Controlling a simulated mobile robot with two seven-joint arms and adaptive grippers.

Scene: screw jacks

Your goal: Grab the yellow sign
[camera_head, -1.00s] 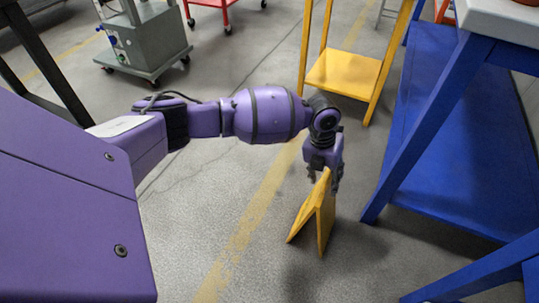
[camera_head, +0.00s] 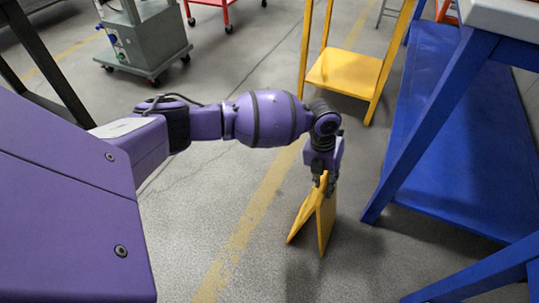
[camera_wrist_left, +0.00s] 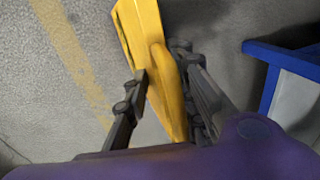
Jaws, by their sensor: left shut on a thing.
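The yellow sign (camera_head: 318,222) is a folded A-frame standing on the grey floor, left of the blue bench. My left gripper (camera_head: 325,187) comes down from above and is shut on the sign's top edge. In the left wrist view, the sign (camera_wrist_left: 143,28) runs between the two dark fingers of the gripper (camera_wrist_left: 165,90), which sit on either side of it. The part of the top edge between the fingers is partly hidden in the head view. My right gripper is not in view.
A blue bench (camera_head: 430,130) with a low shelf stands close on the right. A yellow stand (camera_head: 343,73) is behind, and a grey wheeled machine (camera_head: 145,45) is at the back left. The floor left of the sign is clear, with a yellow line.

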